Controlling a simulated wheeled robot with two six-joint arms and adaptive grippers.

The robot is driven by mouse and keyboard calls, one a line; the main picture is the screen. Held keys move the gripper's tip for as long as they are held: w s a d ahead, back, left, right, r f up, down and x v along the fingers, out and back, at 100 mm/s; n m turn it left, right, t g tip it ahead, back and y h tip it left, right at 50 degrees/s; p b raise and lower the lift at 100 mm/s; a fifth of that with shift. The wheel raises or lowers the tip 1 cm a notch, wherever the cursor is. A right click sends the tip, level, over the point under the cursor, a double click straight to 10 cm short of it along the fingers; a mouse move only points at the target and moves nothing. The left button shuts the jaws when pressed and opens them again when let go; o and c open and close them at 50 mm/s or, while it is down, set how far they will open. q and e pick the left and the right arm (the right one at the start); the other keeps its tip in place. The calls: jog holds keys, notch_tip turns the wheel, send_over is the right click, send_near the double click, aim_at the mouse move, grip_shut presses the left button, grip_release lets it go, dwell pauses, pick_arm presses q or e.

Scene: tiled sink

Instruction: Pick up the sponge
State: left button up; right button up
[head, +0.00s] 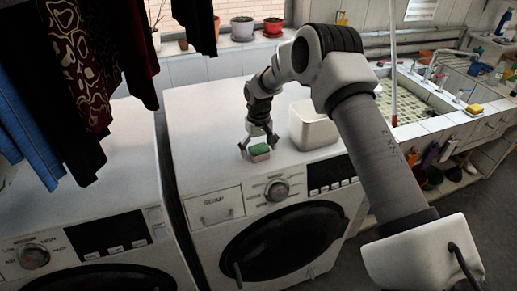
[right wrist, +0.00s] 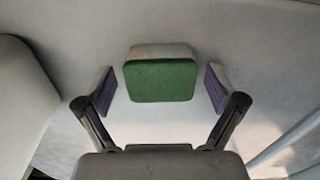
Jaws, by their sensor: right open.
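A sponge (head: 259,152) with a green top and a pale lower part lies on top of the right-hand washing machine, near its front edge. My right gripper (head: 258,141) is over it, pointing down, with its fingers apart. In the right wrist view the sponge (right wrist: 160,80) lies between the two open fingers (right wrist: 161,89), with a gap on each side, so neither finger touches it. My left gripper is not in view.
A white container (head: 313,129) stands on the same machine (head: 200,125), just right of my gripper. Clothes (head: 85,65) hang at the upper left. Flower pots (head: 242,29) line the windowsill. A tiled sink (head: 415,100) and a yellow sponge (head: 474,109) are at the right.

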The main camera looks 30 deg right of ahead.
aim_at(259, 150)
jog(key=shift+s+r, duration=0.15)
jog(key=shift+c, duration=1)
jog(key=shift+s, duration=0.1)
jog(key=c, duration=0.7)
jog(key=shift+c, duration=0.2)
jog(key=shift+w+r+b, duration=0.2)
jog(key=shift+r+b, duration=0.45)
jog(key=shift+r, duration=0.05)
jog(key=shift+s+a+r+b, duration=0.2)
jog(key=shift+r+b, duration=0.15)
jog(key=shift+r, duration=0.15)
jog(key=shift+s+a+r+b, duration=0.1)
jog(key=shift+s+r+b, duration=0.15)
jog(key=shift+r, duration=0.2)
jog(key=s+a+r+b, duration=0.1)
jog(key=s+a+b, duration=0.3)
jog(key=s+a, duration=0.5)
jog(key=s, duration=0.3)
jog(key=shift+a+r+b, duration=0.2)
jog(key=shift+r+b, duration=0.15)
